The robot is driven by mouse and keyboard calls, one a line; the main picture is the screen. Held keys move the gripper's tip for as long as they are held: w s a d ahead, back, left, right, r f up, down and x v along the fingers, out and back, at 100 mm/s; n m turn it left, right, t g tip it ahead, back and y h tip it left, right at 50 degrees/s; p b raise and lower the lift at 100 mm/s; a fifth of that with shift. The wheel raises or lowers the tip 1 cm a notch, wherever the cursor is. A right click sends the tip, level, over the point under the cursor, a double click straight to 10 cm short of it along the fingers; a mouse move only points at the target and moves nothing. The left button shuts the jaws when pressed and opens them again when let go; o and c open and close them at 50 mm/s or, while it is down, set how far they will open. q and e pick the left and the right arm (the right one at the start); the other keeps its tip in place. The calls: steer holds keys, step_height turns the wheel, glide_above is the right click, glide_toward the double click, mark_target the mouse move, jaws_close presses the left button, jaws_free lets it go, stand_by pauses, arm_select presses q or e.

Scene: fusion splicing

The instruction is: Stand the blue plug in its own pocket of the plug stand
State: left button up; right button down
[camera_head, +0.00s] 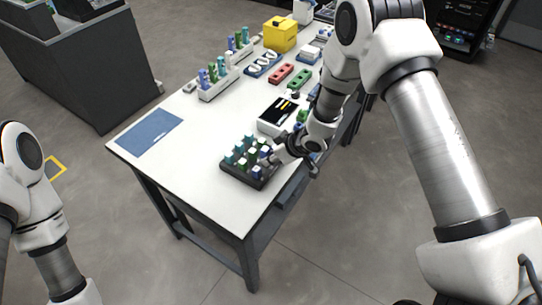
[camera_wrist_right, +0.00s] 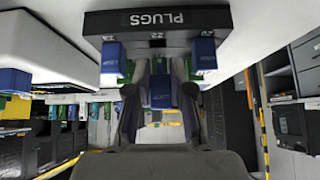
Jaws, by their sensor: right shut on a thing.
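The dark plug stand (camera_head: 233,172) sits near the front edge of the white table and holds several blue, green and teal plugs. In the wrist view its face marked PLUGS (camera_wrist_right: 190,18) shows upside down at the top. My right gripper (camera_head: 272,158) is at the stand's right side. In the wrist view my right gripper (camera_wrist_right: 160,108) is shut on a blue plug (camera_wrist_right: 160,92), in line with the stand's middle front. I cannot tell how deep this plug sits in a pocket. Other blue plugs (camera_wrist_right: 112,60) flank it. My left gripper is outside the views.
A blue mat (camera_head: 148,132) lies at the table's left. A device with a black screen (camera_head: 279,110) stands behind the plug stand.

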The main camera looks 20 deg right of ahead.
steer(key=shift+d, duration=0.15)
steer(key=shift+f, duration=0.1)
steer(key=shift+f, duration=0.5)
stand_by(0.4)
steer(key=shift+f+b, duration=0.3)
steer(key=shift+f, duration=0.15)
stand_by(0.5)
steer(key=shift+r, duration=0.1)
steer(key=shift+r+p, duration=0.15)
steer(key=shift+p, duration=0.2)
steer(key=shift+f, duration=0.2)
stand_by(0.3)
